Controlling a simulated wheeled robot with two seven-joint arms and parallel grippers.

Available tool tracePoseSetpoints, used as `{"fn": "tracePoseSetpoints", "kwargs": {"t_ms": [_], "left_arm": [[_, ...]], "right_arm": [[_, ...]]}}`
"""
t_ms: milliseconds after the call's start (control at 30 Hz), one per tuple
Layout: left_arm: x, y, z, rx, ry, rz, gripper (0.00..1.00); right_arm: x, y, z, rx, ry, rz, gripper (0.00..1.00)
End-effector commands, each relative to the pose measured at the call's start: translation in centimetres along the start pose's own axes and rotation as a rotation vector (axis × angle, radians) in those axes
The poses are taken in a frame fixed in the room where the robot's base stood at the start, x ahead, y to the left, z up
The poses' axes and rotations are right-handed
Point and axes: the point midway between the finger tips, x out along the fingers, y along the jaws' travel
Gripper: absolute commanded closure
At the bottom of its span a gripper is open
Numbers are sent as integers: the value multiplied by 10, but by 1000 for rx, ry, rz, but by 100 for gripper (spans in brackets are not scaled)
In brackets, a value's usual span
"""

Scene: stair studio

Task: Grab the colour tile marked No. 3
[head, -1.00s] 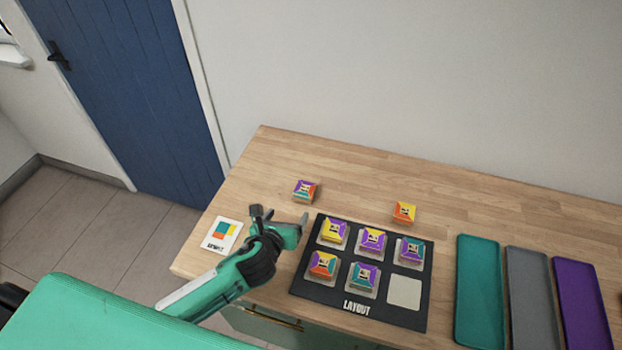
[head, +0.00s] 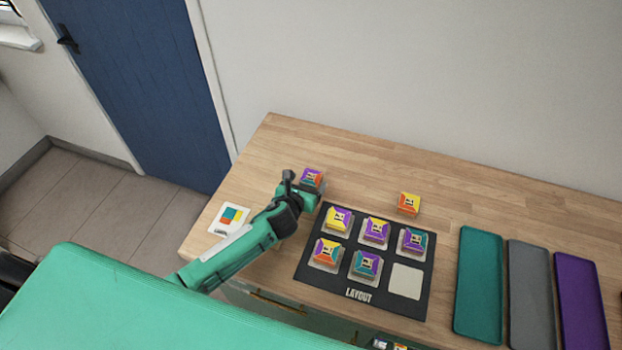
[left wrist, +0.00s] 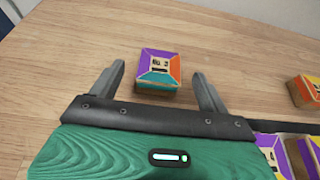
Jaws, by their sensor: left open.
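A colour tile (head: 313,177) with purple, orange and teal sides lies on the wooden table, up and left of the layout board. It also shows in the left wrist view (left wrist: 159,70), with a "No." label whose digit is too small to read surely. My left gripper (head: 303,185) is open, its fingers on either side of this tile, with gaps left and right. The fingers do not touch it in the wrist view. In the head view the gripper hides part of the tile. My right gripper is not in view.
The black layout board (head: 333,285) holds several tiles, with one bare square at lower right. Another tile (head: 409,203) lies behind it. A printed card (head: 229,218) lies left. Teal (head: 479,285), grey (head: 530,295) and purple (head: 581,300) trays lie right. The table's back is clear.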

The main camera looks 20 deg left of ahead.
Motion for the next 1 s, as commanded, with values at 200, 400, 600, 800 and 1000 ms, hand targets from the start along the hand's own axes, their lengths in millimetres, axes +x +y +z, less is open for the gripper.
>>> {"fn": "tracePoseSetpoints", "kwargs": {"t_ms": [200,400,600,800,1000], "left_arm": [[27,0,1,-3,0,1,22],[41,0,0,-1,1,0,22],[42,0,0,0,0,-1,22],[42,0,0,0,1,-1,49],[42,0,0,-1,0,-1,71]], "right_arm": [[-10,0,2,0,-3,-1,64],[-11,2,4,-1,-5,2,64],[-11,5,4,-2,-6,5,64],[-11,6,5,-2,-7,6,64],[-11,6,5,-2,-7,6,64]]}}
